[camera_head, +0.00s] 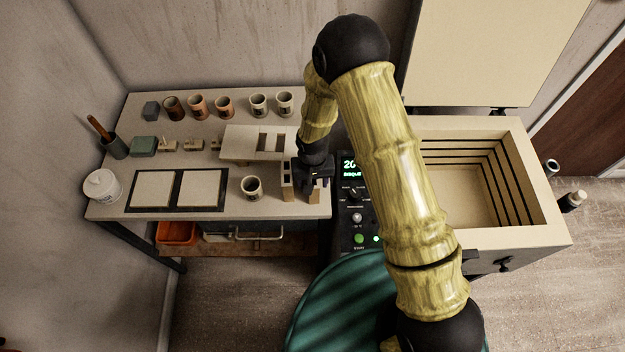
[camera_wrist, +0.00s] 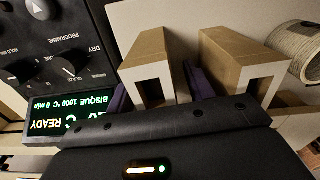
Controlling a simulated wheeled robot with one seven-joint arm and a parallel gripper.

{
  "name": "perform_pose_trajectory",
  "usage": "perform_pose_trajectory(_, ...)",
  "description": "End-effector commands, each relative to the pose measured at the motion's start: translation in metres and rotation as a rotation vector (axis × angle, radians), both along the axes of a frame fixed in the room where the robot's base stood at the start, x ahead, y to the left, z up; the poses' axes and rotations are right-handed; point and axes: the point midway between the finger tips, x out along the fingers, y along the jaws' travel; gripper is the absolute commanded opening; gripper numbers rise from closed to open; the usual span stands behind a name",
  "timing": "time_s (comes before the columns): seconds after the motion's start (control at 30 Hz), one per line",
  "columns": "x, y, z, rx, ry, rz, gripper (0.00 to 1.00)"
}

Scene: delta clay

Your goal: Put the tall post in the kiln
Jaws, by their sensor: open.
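Two pale hollow posts stand at the table's right end in the head view, a left one (camera_head: 287,184) and a right one (camera_head: 314,195). In the wrist view, one post (camera_wrist: 150,60) stands between my dark fingers, and the other post (camera_wrist: 238,62) is just outside them. I cannot tell surely which is taller. My gripper (camera_head: 313,174) points down over the posts, open, with one finger in the gap between them. The kiln (camera_head: 525,235) is on the right, lid (camera_head: 485,50) raised; its chamber looks empty.
The kiln's control panel (camera_head: 355,205) adjoins the table's right edge, close to my gripper. A cup (camera_head: 251,188) stands left of the posts. Behind them is a slotted raised board (camera_head: 240,145). More cups and blocks line the table's back.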

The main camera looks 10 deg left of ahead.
Motion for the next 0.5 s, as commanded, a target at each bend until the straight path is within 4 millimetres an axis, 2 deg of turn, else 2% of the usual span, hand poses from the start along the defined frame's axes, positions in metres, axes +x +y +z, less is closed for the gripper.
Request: perform_pose_trajectory(0.5,0.0004,0.0000,-0.0005,0.000,-0.001,-0.001,0.53)
